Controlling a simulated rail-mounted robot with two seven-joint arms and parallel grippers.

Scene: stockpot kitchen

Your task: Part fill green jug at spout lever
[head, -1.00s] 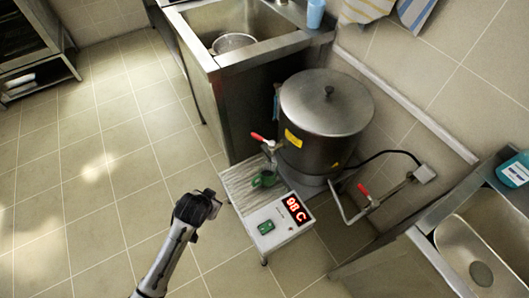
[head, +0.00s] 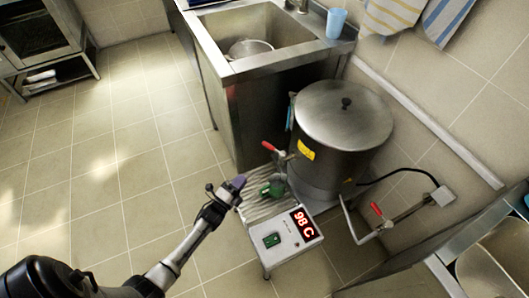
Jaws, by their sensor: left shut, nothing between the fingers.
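The green jug (head: 272,189) stands on the ribbed drip tray (head: 259,209), under the spout of the large steel stockpot (head: 343,120). The red spout lever (head: 270,147) sticks out to the left above the jug. My left gripper (head: 235,185) is shut and empty at the left edge of the tray, just left of the jug and apart from it in the picture. Whether the jug holds any liquid cannot be seen. My right gripper is not in view.
A control box with a 98 C display (head: 303,224) sits in front of the pot. A second red-handled valve (head: 377,210) is on a pipe at right. A sink (head: 262,67) stands behind, another basin at lower right. The floor at left is clear.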

